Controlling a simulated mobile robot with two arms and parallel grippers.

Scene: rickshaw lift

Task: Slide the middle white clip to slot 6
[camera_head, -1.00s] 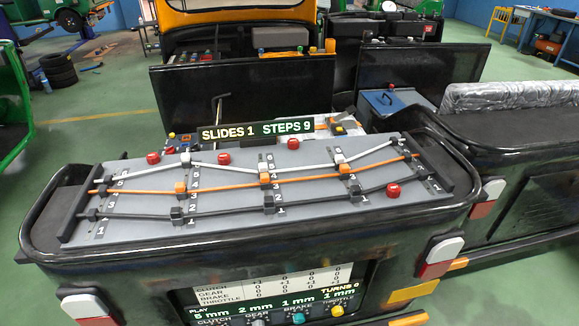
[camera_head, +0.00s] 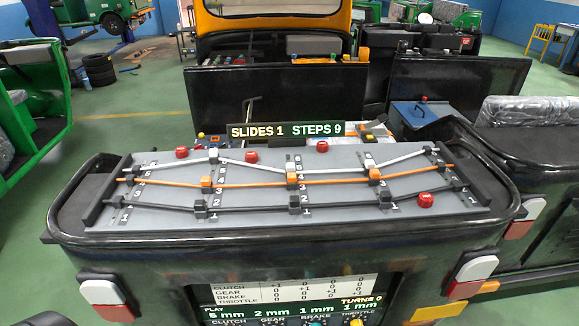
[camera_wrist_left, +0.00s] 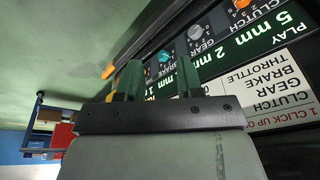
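A grey sloped board (camera_head: 330,212) carries a white, an orange and a black cable over several numbered slot rails. White clips sit on the white cable at the left rail (camera_head: 213,154) and the right rail (camera_head: 370,162). A sign (camera_head: 285,131) reads "SLIDES 1 STEPS 9". My left gripper (camera_wrist_left: 158,78) has its two fingers apart, empty, in front of the knob panel. Neither gripper shows in the head view.
Several red knobs (camera_head: 426,200) stand on the board. A raised black rim surrounds it. Below is a panel with knobs and millimetre readouts (camera_head: 270,311). Dark upright panels (camera_head: 275,98) stand behind. Green floor (camera_head: 160,105) is open at the back left.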

